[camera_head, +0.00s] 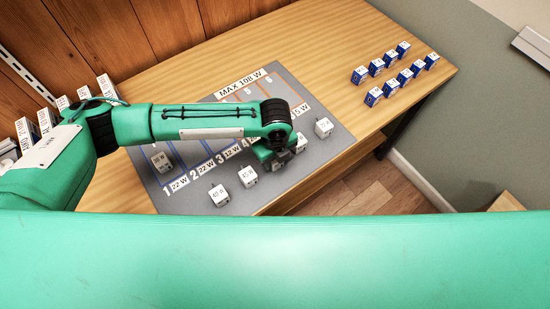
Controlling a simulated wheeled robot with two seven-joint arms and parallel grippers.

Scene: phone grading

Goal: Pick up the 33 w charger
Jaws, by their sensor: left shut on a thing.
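My left gripper (277,158) points down at the front part of the grey mat (190,143), below the dark wrist of its green arm. It is shut on a small charger, which the fingers and wrist mostly hide; its label cannot be read. White cube chargers stand close by: one (298,144) just right of the gripper, one (324,127) farther right, one (248,177) to the left marked about 45 W, and one (219,196) beyond it. My right gripper is not in view.
Several blue-and-white boxes (389,88) stand in two rows at the table's right (430,75). Several upright boxes (107,86) line the left. The wood between mat and blue boxes is clear.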

